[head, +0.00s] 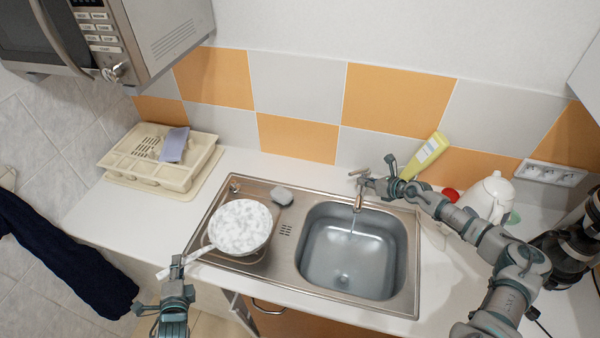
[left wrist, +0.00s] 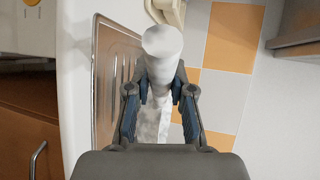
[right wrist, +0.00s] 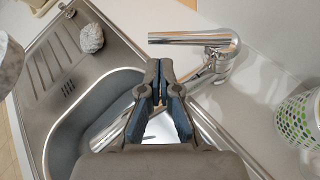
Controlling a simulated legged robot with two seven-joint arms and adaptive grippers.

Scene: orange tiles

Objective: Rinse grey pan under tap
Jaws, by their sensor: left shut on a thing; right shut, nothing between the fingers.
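The grey pan (head: 240,226), pale with a speckled surface, is over the ribbed drainboard left of the sink basin; I cannot tell whether it touches. My left gripper (head: 176,282) is shut on its handle (head: 197,253). The pale handle end (left wrist: 160,48) sticks up between the fingers in the left wrist view. My right gripper (head: 381,184) is shut and empty close beside the tap. The right wrist view shows the tap lever (right wrist: 190,38) just beyond the fingertips.
A grey sponge (head: 281,196) lies behind the pan. A dish rack (head: 165,165) stands at the left.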

